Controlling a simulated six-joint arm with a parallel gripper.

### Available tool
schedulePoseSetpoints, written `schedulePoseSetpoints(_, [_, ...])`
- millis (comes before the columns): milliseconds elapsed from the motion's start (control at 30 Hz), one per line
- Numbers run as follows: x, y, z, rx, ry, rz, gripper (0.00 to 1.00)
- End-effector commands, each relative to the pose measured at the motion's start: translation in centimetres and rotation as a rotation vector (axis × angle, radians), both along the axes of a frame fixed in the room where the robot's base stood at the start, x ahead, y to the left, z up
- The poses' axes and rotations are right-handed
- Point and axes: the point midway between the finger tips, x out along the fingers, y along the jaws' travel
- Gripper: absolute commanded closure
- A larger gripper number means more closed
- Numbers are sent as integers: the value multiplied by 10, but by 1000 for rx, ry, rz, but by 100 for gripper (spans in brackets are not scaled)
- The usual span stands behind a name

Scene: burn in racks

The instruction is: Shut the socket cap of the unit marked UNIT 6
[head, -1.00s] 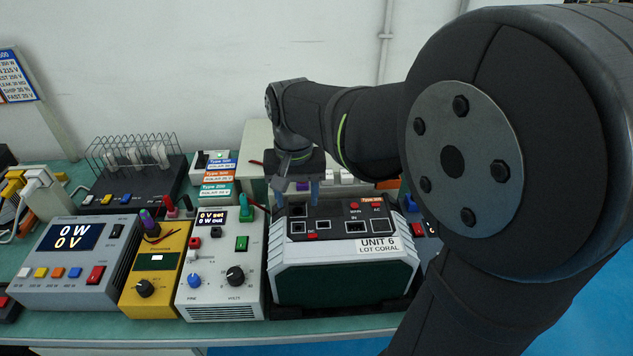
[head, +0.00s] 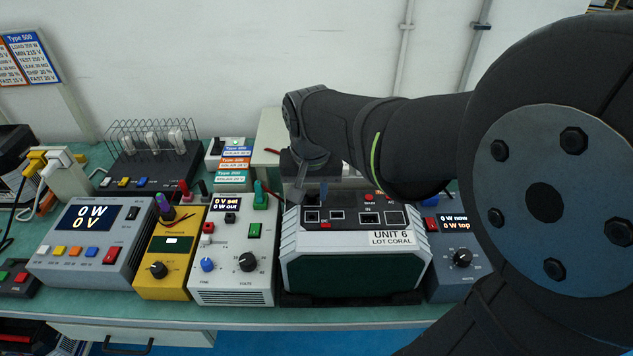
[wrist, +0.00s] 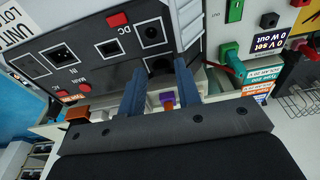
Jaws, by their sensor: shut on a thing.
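UNIT 6 (head: 355,256) stands on the bench, a grey case with a dark socket panel on top and its name on a white label (head: 392,238). The same panel (wrist: 88,62) fills the upper left of the wrist view, with DC, IN and MAIN marks. My gripper (head: 312,190) is low at the panel's back left corner. In the wrist view its two blue fingers (wrist: 160,66) reach the panel's edge beside the round sockets. They are shut on a small dark piece there, which looks like the socket cap; its outline and tilt are hard to make out.
A white supply (head: 235,262) stands close on the left, with a green plug (head: 261,198) near my gripper. A grey meter (head: 455,268) stands close on the right. Type boxes (head: 233,165) and a wire rack (head: 152,148) are behind. The front bench strip is clear.

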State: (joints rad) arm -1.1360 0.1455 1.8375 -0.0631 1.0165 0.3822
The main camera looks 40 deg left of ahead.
Motion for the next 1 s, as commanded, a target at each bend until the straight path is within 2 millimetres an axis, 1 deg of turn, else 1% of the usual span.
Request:
schedulePoseSetpoints(200, [-3, -4, -5, 75, -77, 1, 92])
schedulePoseSetpoints(567, [-3, -4, -5, 90, -89, 1, 92])
schedulePoseSetpoints(600, [-4, -3, -5, 90, -89, 1, 65])
schedulePoseSetpoints(700, [-4, -3, -5, 90, -89, 1, 48])
schedulePoseSetpoints(1000, [-4, -4, -4, 91, -89, 1, 48])
